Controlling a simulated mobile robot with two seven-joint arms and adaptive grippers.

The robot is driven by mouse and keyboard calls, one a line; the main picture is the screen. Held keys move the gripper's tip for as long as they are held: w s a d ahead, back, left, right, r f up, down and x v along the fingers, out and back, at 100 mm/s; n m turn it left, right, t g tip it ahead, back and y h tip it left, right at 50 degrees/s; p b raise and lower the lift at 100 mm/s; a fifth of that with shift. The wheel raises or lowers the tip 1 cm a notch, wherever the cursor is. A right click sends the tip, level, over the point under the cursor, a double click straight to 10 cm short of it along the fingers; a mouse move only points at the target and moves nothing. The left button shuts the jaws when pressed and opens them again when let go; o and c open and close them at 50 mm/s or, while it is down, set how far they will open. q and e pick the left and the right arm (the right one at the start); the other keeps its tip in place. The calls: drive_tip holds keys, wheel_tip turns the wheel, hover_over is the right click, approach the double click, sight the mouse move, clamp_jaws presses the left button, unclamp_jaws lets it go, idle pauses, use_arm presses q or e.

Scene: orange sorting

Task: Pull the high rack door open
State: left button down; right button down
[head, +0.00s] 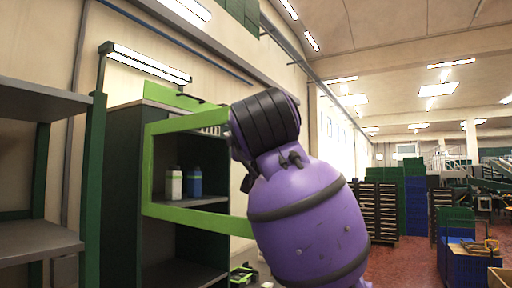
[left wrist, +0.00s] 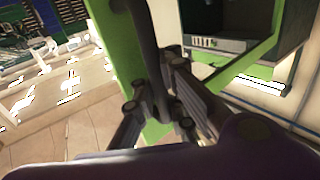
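The high rack (head: 125,190) is a tall dark cabinet against the wall at left. Its door is an open green frame (head: 185,216) standing out from the rack front, its right side nearer me and hidden behind my purple left arm. The left gripper is hidden behind that arm in the head view. In the left wrist view my left gripper (left wrist: 160,105) has its fingers on both sides of a dark upright handle (left wrist: 147,45) on the green door post (left wrist: 115,30). It looks shut on the handle; the fingertips are partly hidden. My right gripper is not in view.
A white bottle (head: 174,184) and a blue bottle (head: 195,182) stand on a shelf inside the rack. Another shelf unit (head: 40,235) stands at far left.

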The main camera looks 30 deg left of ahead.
use_arm(q)
drive_tip(key=shift+s+d+r, duration=0.15)
drive_tip(key=shift+d+r, duration=0.15)
drive_tip(key=shift+r, duration=0.05)
drive_tip(key=c, duration=2.4)
unclamp_jaws()
drive_tip(key=o, duration=0.6)
drive_tip(key=shift+s+d, duration=0.1)
drive_tip(key=shift+d, duration=0.35)
drive_tip(key=shift+a+f, duration=0.2)
drive_tip(key=shift+a, duration=0.1)
drive_tip(key=v, duration=1.2)
drive_tip(key=shift+d, duration=0.1)
